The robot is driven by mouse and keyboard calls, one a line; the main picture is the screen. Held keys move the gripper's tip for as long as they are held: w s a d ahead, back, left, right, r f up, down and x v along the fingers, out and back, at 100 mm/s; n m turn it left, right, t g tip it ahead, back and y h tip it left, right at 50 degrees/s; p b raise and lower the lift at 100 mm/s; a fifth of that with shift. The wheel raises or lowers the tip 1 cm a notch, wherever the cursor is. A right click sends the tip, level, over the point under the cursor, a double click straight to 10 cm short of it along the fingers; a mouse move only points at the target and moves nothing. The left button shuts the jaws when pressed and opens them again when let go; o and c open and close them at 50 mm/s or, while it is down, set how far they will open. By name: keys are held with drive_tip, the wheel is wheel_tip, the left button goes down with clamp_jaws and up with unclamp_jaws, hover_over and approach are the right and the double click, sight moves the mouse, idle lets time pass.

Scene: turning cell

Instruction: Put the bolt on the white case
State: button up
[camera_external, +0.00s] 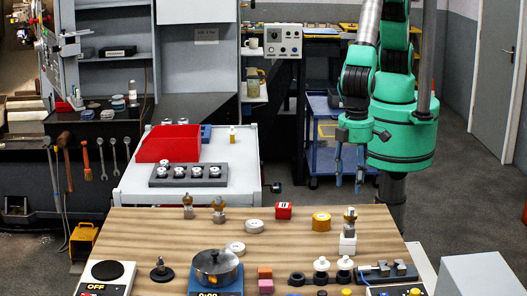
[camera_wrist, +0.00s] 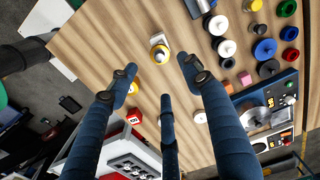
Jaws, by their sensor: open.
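A white block (camera_external: 348,244), which may be the white case, stands right of centre on the wooden table. A grey-and-brass bolt-like piece (camera_external: 349,218) shows directly above it. I cannot tell for certain whether it rests on the block or stands behind it. Two similar grey-and-brass pieces, one (camera_external: 188,206) and another (camera_external: 219,210), stand at the table's far left. My gripper (camera_external: 349,182) is open and empty, fingers downward, apart from these pieces.
A yellow cylinder (camera_external: 321,222), a red box (camera_external: 283,211) and a white disc (camera_external: 255,226) stand nearby. A pot (camera_external: 215,264) on a blue scale, coloured blocks and white-knobbed pieces (camera_external: 321,265) crowd the front. Bare wood lies right of the white block.

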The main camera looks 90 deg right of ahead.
idle(0.7)
drive_tip(key=w+d+r+t+y, duration=0.1)
drive_tip(key=w+d+r, duration=0.7)
drive_tip(key=d+r, duration=0.35)
drive_tip(key=w+d+r, duration=0.7)
drive_tip(key=d+r, duration=0.3)
drive_tip(key=d, duration=0.2)
drive_tip(key=d+r+m+t, duration=0.1)
drive_tip(key=d+r, duration=0.4)
drive_tip(key=d, duration=0.4)
drive_tip(key=d+r+t, duration=0.1)
drive_tip(key=d+r, duration=0.3)
drive_tip(key=d, duration=0.6)
drive_tip(key=s+d+r+t, duration=0.1)
drive_tip(key=s+d, duration=0.4)
drive_tip(key=d, duration=0.3)
drive_tip(key=s+d+r+t, duration=0.1)
drive_tip(key=s+d+r, duration=0.1)
drive_tip(key=s+d, duration=0.3)
drive_tip(key=s+d+r+h, duration=0.1)
drive_tip(key=s+d, duration=0.4)
drive_tip(key=d, duration=0.7)
drive_tip(key=shift+s+r+m+t, duration=0.15)
drive_tip(key=shift+r+m+t, duration=0.25)
drive_tip(key=shift+r, duration=0.2)
